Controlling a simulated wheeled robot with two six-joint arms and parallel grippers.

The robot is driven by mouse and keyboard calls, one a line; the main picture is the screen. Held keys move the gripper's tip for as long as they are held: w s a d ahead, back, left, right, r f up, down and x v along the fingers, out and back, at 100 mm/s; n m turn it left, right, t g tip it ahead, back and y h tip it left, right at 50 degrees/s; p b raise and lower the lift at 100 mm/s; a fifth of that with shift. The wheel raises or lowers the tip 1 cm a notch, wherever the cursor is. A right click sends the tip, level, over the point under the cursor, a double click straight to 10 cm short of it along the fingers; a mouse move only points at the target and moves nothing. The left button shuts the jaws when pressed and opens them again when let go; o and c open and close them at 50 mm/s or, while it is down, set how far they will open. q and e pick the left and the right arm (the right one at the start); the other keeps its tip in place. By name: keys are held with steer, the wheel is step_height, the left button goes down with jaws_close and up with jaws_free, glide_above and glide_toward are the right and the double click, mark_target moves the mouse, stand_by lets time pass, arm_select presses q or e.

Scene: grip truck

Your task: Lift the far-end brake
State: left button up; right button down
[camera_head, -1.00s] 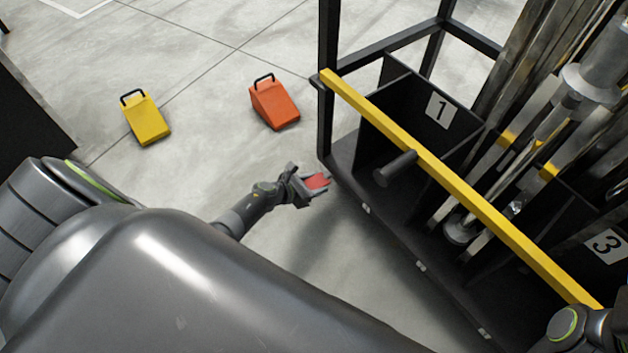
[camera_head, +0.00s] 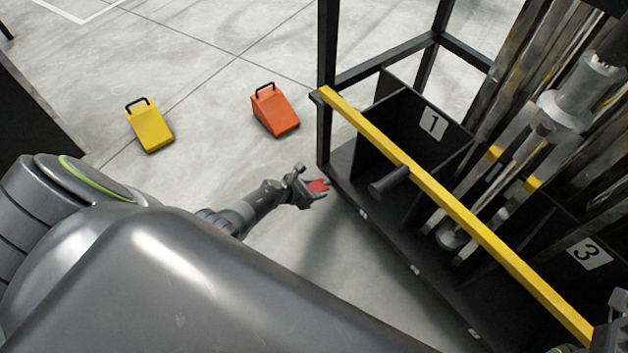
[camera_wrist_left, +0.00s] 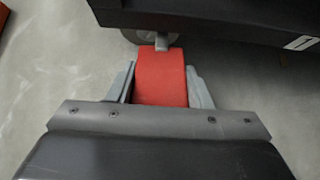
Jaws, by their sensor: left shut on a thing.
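The red brake pedal (camera_head: 318,186) shows low beside the near-left corner of the black grip truck (camera_head: 345,165). In the left wrist view the brake (camera_wrist_left: 160,80) is a red flat block, with a grey stem and part of a wheel beyond it under the truck's dark edge. My left gripper (camera_head: 316,189) is shut on the brake, one grey finger along each side. My right gripper (camera_head: 612,322) is only partly in view at the lower right, by the end of the yellow bar; its fingers cannot be made out.
A yellow wedge (camera_head: 150,128) and an orange wedge (camera_head: 274,113), each with a black handle, lie on the concrete floor left of the truck. The yellow bar (camera_head: 440,195) runs along the truck's side.

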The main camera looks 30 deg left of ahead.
arm_select(q)
steer(key=shift+w+r, duration=0.1)
stand_by(0.3)
stand_by(0.3)
steer(key=o, duration=1.4)
steer(key=shift+p, duration=0.3)
